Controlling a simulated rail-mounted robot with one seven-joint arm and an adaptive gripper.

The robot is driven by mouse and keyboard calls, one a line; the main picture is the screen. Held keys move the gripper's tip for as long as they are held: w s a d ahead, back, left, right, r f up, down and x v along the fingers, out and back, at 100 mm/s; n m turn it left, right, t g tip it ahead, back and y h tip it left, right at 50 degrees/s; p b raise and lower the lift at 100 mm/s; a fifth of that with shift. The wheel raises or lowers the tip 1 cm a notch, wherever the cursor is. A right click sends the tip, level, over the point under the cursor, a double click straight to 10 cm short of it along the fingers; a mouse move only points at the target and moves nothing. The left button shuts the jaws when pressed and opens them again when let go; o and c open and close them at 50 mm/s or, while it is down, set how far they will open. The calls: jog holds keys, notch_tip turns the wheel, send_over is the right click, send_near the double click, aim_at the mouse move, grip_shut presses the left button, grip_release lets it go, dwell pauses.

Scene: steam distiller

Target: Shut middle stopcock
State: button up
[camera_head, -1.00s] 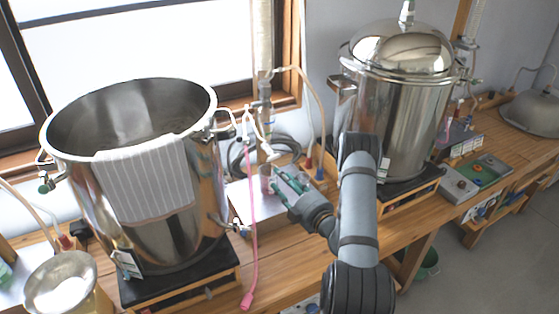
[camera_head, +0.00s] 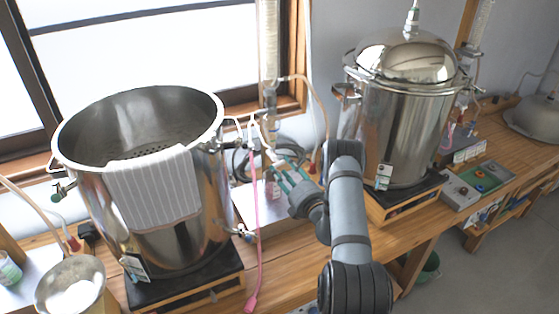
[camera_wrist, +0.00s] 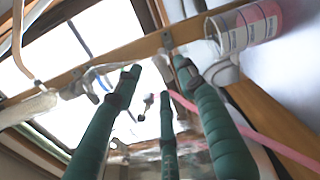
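A pale stopcock assembly (camera_head: 266,140) hangs on the glass and tubing between the two steel pots, near the window post. It is small, and its handle position cannot be made out. My gripper (camera_head: 283,170), with green fingers, is just below and right of it, pointing up and left. In the wrist view my gripper (camera_wrist: 150,80) has its green fingers spread apart with nothing between them. Clear glass tubing (camera_wrist: 95,75) and a small grey knob-like part (camera_wrist: 148,99) show beyond the fingertips. I cannot tell which stopcock that part belongs to.
An open steel pot (camera_head: 150,235) with a striped cloth (camera_head: 155,188) stands left. A lidded steel pot (camera_head: 400,125) stands right. A pink tube (camera_head: 259,240) hangs left of my gripper and crosses behind the fingers in the wrist view. A metal tray (camera_head: 245,208) lies below.

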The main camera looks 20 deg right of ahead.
aim_at(280, 163)
jog(key=shift+w+p, duration=0.3)
jog(key=shift+w, duration=1.35)
jog(key=shift+c, duration=0.5)
jog(key=shift+d, duration=0.1)
grip_shut()
